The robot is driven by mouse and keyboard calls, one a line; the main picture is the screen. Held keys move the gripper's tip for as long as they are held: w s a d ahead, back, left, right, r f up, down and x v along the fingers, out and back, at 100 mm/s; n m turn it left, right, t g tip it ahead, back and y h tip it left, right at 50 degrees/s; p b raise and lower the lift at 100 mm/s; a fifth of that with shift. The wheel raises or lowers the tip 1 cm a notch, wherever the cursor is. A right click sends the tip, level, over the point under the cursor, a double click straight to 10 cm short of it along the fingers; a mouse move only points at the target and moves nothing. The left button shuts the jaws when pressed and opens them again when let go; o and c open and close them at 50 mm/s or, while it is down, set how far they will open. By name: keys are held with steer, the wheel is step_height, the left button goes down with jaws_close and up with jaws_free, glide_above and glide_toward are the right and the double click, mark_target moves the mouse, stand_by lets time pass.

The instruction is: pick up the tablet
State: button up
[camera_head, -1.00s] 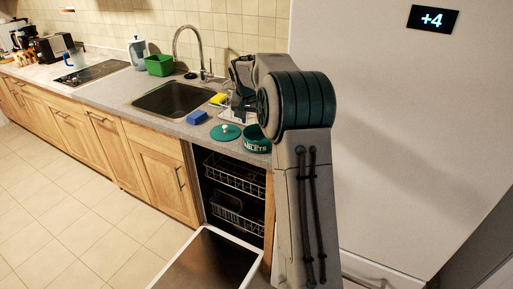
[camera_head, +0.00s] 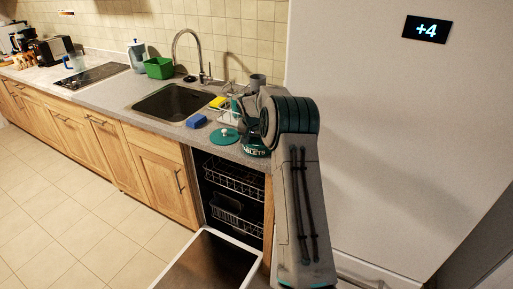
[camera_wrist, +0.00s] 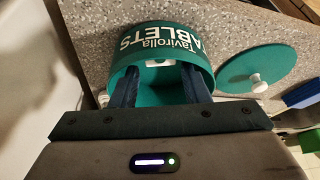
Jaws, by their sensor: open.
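The white tablet (camera_wrist: 158,63) lies inside a teal round container lettered "Tavirolla TABLETS" (camera_wrist: 160,38), which is open at the top. In the wrist view, my gripper (camera_wrist: 161,74) is open. Its two dark fingers reach into the container, one on each side, with the tablet seen between them near their tips. I cannot tell whether they touch it. In the head view the container (camera_head: 255,151) stands on the counter near its front edge, partly hidden by my arm. The tablet is not visible there.
The teal lid (camera_head: 224,136) with a white knob lies on the counter beside the container. A blue sponge (camera_head: 196,121), a yellow sponge (camera_head: 219,102) and the sink (camera_head: 172,102) are to the left. The dishwasher door (camera_head: 207,262) is open below.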

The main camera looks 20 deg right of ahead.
steer(key=shift+p+x, duration=0.35)
steer(key=shift+x, duration=1.25)
steer(key=c, duration=0.6)
steer(key=shift+w, duration=0.1)
step_height(320, 180, up, 10)
steer(key=shift+b, duration=1)
